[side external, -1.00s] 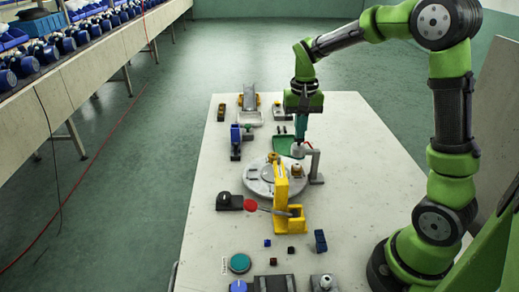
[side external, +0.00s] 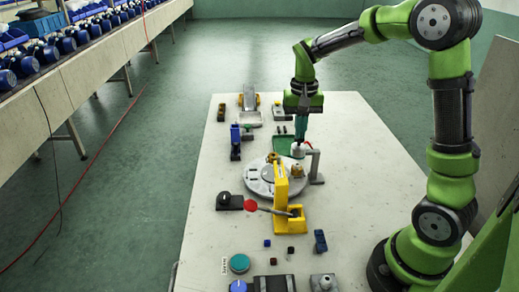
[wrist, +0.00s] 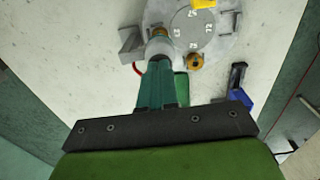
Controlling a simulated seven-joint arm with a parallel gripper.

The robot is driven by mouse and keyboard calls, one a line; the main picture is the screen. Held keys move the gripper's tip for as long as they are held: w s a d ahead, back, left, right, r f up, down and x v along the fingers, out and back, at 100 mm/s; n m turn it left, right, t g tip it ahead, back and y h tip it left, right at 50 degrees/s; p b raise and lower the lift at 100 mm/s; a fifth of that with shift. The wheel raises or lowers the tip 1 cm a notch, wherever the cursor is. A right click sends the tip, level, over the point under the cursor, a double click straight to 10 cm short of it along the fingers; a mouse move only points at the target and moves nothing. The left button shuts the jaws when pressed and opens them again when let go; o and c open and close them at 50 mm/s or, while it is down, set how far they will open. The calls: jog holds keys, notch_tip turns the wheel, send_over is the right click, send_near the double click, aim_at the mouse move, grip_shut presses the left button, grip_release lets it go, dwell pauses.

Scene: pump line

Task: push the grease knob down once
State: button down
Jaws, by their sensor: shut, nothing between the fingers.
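A white rounded knob with a bit of red at its side (side external: 298,149), which I take for the grease knob, sits by a grey bracket post (side external: 316,166) at the back of the round turntable (side external: 262,186). My gripper (side external: 300,138) points straight down with shut, empty teal fingers right above the knob. In the wrist view the fingertips (wrist: 157,66) overlap the pale knob (wrist: 159,47) and hide part of it. I cannot tell whether they touch it or are just above it.
A yellow stand (side external: 281,187) with a red-tipped lever is at the turntable's near edge. Brass parts (side external: 297,171) sit on the turntable. A green tray (side external: 281,145) lies behind the knob. A blue device (side external: 235,142) stands left. Buttons and small blocks lie in front.

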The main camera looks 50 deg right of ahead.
jog(key=shift+r, duration=2.75)
jog(key=shift+w+f, duration=0.1)
jog(key=shift+f, duration=0.05)
jog(key=shift+s+a+f+n, duration=0.3)
jog(key=shift+f, duration=0.2)
jog(key=s+a+r+n+t+y, duration=0.1)
jog(key=s+a+r+n+t, duration=0.1)
jog(key=s+a, duration=0.4)
jog(key=s+a+r+n+t+y, duration=0.1)
jog(key=s+a+r+n+t, duration=0.1)
jog(key=s+a+t, duration=0.3)
jog(key=s+a, duration=0.2)
jog(key=shift+s+r, duration=0.35)
